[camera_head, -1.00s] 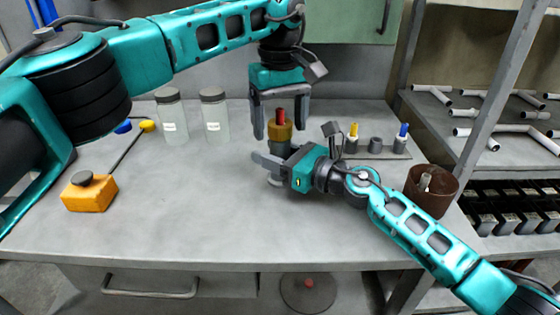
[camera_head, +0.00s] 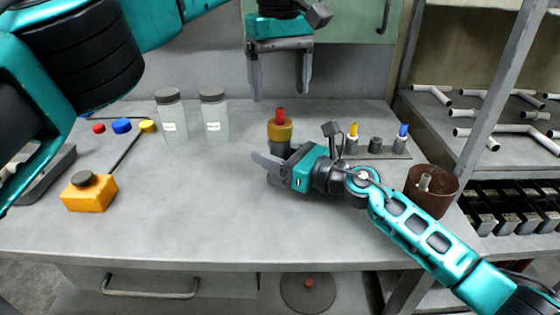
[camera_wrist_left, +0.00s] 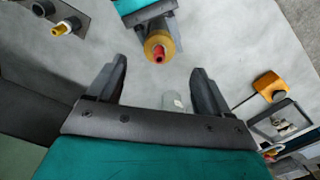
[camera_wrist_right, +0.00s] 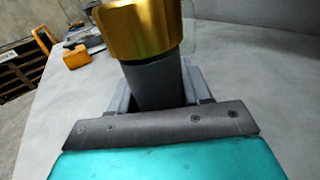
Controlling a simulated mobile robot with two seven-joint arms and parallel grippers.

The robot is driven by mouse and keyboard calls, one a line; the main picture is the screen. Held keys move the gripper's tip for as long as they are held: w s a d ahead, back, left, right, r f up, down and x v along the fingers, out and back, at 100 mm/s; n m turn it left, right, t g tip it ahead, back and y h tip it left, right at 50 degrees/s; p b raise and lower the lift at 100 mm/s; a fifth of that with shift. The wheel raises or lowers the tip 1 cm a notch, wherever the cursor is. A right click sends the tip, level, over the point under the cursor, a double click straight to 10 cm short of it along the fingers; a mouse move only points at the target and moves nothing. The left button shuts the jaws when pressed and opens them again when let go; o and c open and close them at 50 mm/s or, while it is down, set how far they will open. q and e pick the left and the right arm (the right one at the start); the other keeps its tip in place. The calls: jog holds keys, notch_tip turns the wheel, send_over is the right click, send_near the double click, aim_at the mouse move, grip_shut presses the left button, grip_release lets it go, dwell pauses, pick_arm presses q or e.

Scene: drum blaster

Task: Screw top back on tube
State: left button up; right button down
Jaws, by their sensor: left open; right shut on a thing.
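The tube is grey, with a gold top (camera_head: 281,131) on its upper end and a red tip (camera_head: 280,114) standing up from that. The grey tube body (camera_wrist_right: 155,83) is upright between the fingers of my right gripper (camera_head: 270,167), which is shut on it. The gold top sits on the tube in the right wrist view; how tightly it is screwed cannot be told. My left gripper (camera_head: 279,90) is open and empty, pointing down, above the top and apart from it. In the left wrist view the gold top (camera_wrist_left: 160,42) shows beyond the open fingers.
Two lidded clear jars (camera_head: 217,120) stand left of the tube. A holder with yellow (camera_head: 353,131) and blue (camera_head: 403,131) tipped pieces is at right, near a brown cup (camera_head: 432,190). An orange box (camera_head: 89,193) sits at left. The table's front middle is clear.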

jog(key=shift+c, duration=2.1)
grip_release()
jog(key=shift+d, duration=0.15)
